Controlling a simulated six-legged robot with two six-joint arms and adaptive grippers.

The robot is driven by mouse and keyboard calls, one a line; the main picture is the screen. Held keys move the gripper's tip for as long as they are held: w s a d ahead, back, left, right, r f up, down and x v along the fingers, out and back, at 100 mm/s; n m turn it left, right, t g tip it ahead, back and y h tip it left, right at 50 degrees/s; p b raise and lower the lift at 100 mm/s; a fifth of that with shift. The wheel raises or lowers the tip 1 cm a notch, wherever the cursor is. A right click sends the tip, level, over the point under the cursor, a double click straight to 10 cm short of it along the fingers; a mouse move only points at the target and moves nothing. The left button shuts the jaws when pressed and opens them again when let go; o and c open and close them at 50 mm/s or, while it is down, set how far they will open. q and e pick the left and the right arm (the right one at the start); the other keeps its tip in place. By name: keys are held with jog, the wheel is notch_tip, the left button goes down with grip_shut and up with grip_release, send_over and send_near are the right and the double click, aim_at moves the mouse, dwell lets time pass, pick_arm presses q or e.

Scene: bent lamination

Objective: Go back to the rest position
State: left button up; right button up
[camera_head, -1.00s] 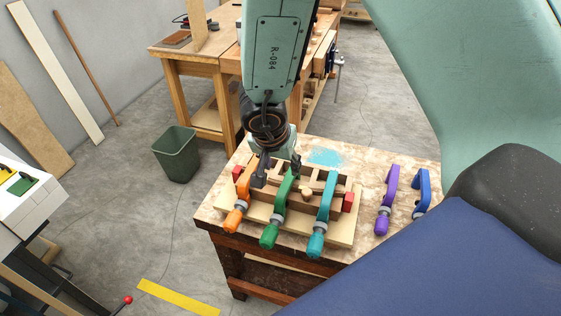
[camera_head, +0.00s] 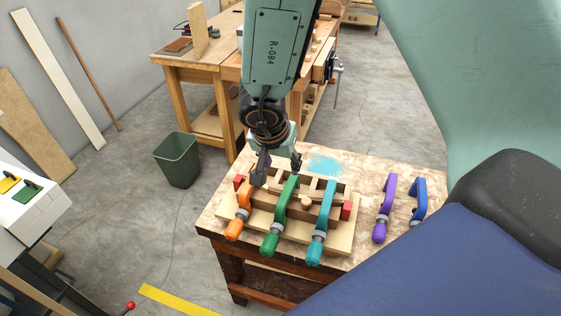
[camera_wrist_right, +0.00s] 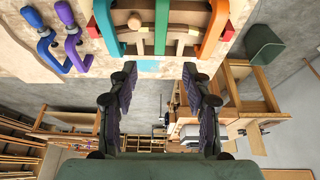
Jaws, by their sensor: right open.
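My right gripper (camera_head: 277,168) hangs above the back of the small worktable (camera_head: 222,214) in the head view, behind the clamped wooden form (camera_head: 340,236). It is open and empty; the right wrist view shows its two fingers (camera_wrist_right: 157,90) apart with nothing between them. An orange clamp (camera_head: 240,211), a green clamp (camera_head: 281,214) and a teal clamp (camera_head: 323,220) sit across the form. The gripper partly covers the form's back left area in the head view. My left gripper is not in view.
A purple clamp (camera_head: 385,208) and a blue clamp (camera_head: 420,190) lie on the table's right side. A green bin (camera_head: 177,160) stands on the floor to the left. A larger workbench (camera_head: 190,62) is behind. A yellow strip (camera_head: 176,300) marks the floor.

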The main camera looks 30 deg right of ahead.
jog(key=shift+f, duration=0.1)
jog(key=s+d+f+n+g+h, duration=0.1)
jog(key=s+d+f+n, duration=0.15)
jog(key=s+f, duration=0.4)
jog(key=s+d+f+n+g+h, duration=0.1)
jog(key=s+d+f+n, duration=0.15)
jog(key=s+f, duration=0.35)
jog(key=s+a+f+n+y, duration=0.2)
jog(key=s+a+f+y, duration=0.15)
jog(key=s, duration=0.45)
jog(key=s+a+f+n+y, duration=0.25)
jog(key=s+a, duration=0.25)
jog(key=s, duration=0.3)
notch_tip(320, 180, down, 26)
jog(key=b, duration=2.5)
jog(key=shift+a+g+h, duration=0.25)
jog(key=shift+g+h, duration=0.05)
jog(key=shift+g, duration=0.1)
